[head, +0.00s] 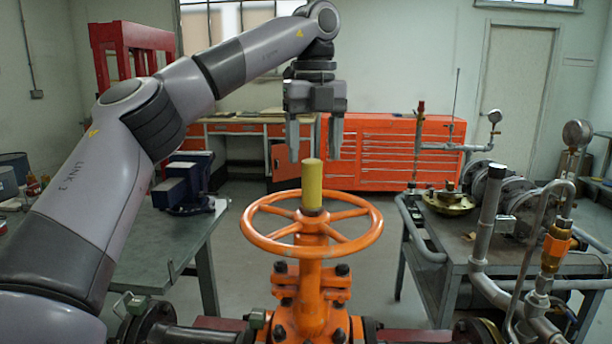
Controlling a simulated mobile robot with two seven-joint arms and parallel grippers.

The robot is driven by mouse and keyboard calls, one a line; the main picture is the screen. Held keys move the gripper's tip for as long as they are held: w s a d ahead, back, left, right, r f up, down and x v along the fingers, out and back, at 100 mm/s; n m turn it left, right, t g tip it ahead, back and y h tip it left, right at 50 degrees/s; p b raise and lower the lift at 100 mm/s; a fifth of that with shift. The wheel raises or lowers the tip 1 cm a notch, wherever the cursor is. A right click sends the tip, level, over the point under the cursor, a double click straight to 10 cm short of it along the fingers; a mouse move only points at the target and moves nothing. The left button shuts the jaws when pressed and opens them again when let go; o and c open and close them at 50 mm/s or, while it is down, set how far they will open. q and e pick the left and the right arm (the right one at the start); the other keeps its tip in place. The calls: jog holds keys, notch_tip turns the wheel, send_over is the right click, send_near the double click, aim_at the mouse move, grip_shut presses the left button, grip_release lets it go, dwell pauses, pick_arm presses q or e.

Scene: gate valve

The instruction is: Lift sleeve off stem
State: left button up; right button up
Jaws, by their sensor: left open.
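An orange gate valve (312,262) stands upright at the centre front, with an orange spoked handwheel (262,241) lying level on top. A yellow cylindrical sleeve (312,186) stands upright at the wheel's hub. The stem is hidden, apparently inside the sleeve. My left gripper (315,150) points straight down above the sleeve, its two fingers spread apart. In the picture the fingertips are at about the height of the sleeve's top, one to each side; I cannot tell their depth relative to it. My right gripper is not in view.
A green-grey workbench (150,243) with a blue vise (187,182) stands on the left. A cart (440,262) with pipes, gauges and flanges stands on the right. An orange tool cabinet (390,152) is behind.

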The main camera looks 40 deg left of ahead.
aim_at(312, 184)
pick_arm(q)
jog(key=shift+w+a, duration=0.15)
jog(key=shift+a, duration=0.2)
jog(key=shift+f, duration=0.25)
jog(key=shift+s+d+f, duration=0.15)
jog(key=shift+f, duration=1.5)
jog(key=shift+s+d+f, duration=0.1)
jog(key=shift+f, duration=1.5)
jog(key=c, duration=1.1)
